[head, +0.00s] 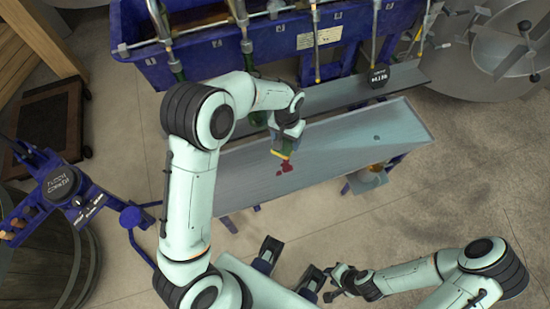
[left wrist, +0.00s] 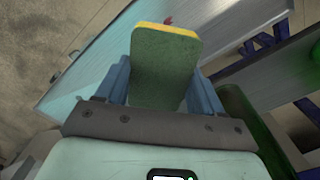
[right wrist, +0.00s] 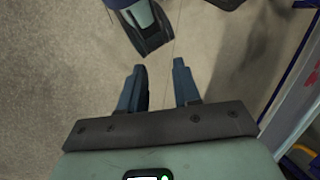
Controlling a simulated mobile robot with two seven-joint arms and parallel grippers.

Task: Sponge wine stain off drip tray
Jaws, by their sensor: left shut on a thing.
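The drip tray (head: 350,145) is a long, pale grey-blue trough in front of the blue filling machine. A dark red wine stain (head: 285,168) lies on its left half, and a bit of red also shows past the sponge in the left wrist view (left wrist: 168,20). My left gripper (head: 287,138) is above the tray, shut on a green sponge (left wrist: 165,70) with a yellow edge. The yellow edge is close to the stain in the head view; I cannot tell whether it touches the tray. My right gripper (head: 335,284) is open and empty, low and away from the tray.
The blue filling machine (head: 270,42) with spouts and a grey shelf (head: 405,75) stands behind the tray. A green bottle (left wrist: 245,125) is close beside my left gripper. A wooden barrel (head: 40,265) is at left, a steel tank (head: 510,50) at upper right. The tray's right half is clear.

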